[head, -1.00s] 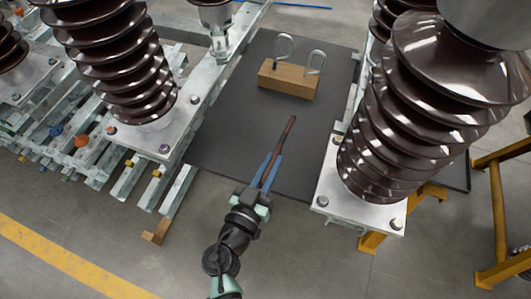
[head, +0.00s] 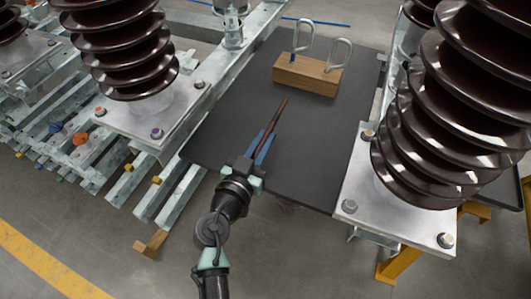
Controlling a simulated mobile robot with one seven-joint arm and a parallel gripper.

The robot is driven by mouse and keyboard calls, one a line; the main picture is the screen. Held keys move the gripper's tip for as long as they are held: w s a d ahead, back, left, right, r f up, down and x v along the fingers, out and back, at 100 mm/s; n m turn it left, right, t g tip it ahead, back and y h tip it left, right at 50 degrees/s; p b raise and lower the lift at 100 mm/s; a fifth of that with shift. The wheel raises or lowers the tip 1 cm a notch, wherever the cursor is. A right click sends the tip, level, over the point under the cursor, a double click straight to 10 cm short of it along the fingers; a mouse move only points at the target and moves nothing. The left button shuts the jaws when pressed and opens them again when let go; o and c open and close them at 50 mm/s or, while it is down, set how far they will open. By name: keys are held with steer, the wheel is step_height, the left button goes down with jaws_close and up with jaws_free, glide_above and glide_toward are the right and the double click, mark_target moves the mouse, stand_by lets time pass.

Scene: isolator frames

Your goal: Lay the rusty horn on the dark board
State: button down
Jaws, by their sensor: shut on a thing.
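The rusty horn (head: 279,113) is a thin brown rod. My gripper (head: 267,137) is shut on its near end, between blue fingers. The horn points away from me, up and slightly right in the picture, over the dark board (head: 228,133). I cannot tell whether its far tip touches the board or hangs above it. The dark board is a flat grey-black sheet between the two insulator stacks. The part of the horn between the fingers is hidden.
A wooden block (head: 306,75) with two metal loops stands on the board's far part. Brown ribbed insulators stand at left (head: 125,50) and right (head: 440,120) on metal plates with bolts. Bare board lies between my gripper and the right plate (head: 385,205).

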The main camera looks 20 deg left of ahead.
steer(key=shift+f+b, duration=0.6)
steer(key=shift+f, duration=1.35)
steer(key=shift+f+b, duration=0.25)
steer(key=shift+b, duration=0.05)
steer(key=c, duration=0.9)
jaws_free()
steer(key=shift+s+r+p, duration=0.1)
steer(key=shift+r+p, duration=0.2)
steer(key=shift+p, duration=0.15)
steer(key=s, duration=0.8)
steer(key=s+b, duration=0.1)
steer(key=s, duration=0.2)
steer(key=shift+s+a+r, duration=0.15)
steer(key=shift+s+r, duration=0.2)
steer(key=shift+s, duration=0.05)
